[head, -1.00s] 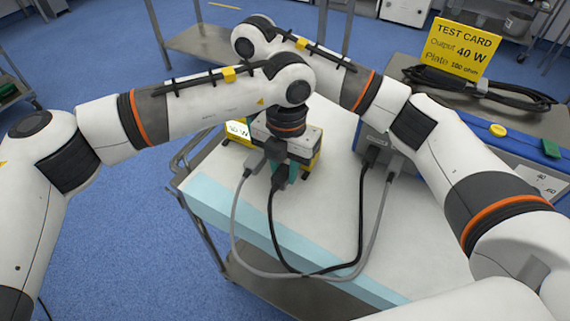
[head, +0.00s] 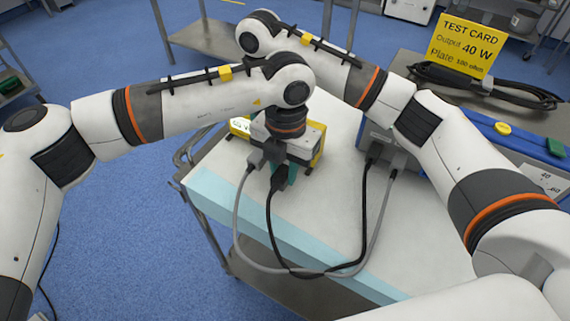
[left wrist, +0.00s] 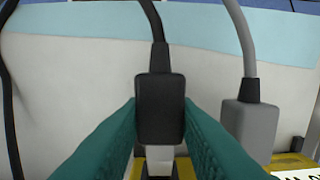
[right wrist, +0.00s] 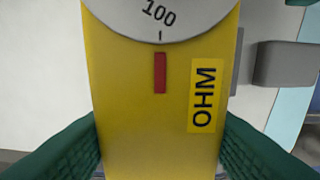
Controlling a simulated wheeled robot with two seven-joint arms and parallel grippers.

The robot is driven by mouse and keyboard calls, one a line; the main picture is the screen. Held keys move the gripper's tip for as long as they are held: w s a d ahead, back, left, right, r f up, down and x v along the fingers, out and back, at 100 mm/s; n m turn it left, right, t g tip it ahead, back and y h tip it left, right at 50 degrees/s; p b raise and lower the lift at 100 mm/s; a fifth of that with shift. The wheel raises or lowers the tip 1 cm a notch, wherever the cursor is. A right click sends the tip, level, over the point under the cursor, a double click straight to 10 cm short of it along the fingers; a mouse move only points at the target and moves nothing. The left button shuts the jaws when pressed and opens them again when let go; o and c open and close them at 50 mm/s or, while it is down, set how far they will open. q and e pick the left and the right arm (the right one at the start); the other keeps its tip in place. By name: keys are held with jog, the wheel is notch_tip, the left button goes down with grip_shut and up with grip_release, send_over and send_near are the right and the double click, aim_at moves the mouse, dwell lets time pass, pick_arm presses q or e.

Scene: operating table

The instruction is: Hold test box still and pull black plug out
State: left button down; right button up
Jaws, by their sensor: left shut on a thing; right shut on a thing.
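The yellow test box (head: 318,152) stands on the white-topped table, partly hidden behind my left arm. In the right wrist view its yellow face (right wrist: 140,120) shows a dial and an OHM label. My right gripper (right wrist: 160,140) is shut on the box, with a green finger at each side. The black plug (left wrist: 160,108) sits between the green fingers of my left gripper (left wrist: 160,130), which is shut on it. A light grey part shows just below the plug; I cannot tell whether the plug is still seated. In the head view the plug (head: 280,178) hangs below my left wrist.
A grey plug (left wrist: 247,122) sits beside the black one, at the box. Black and grey cables (head: 362,215) loop over the table edge to a grey unit (head: 378,136).

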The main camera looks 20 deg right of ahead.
aim_at(275, 185)
pick_arm(q)
jog(key=shift+s+a, duration=0.15)
jog(key=shift+s+a, duration=0.25)
dwell(0.3)
jog(key=shift+s+a, duration=0.1)
jog(key=shift+s+a, duration=0.6)
jog(key=shift+s, duration=0.05)
dwell(0.5)
notch_tip(275, 185, up, 8)
jog(key=s+a, duration=0.1)
jog(key=shift+s+a+f, duration=0.2)
dwell(0.5)
pick_arm(e)
jog(key=o, duration=1.3)
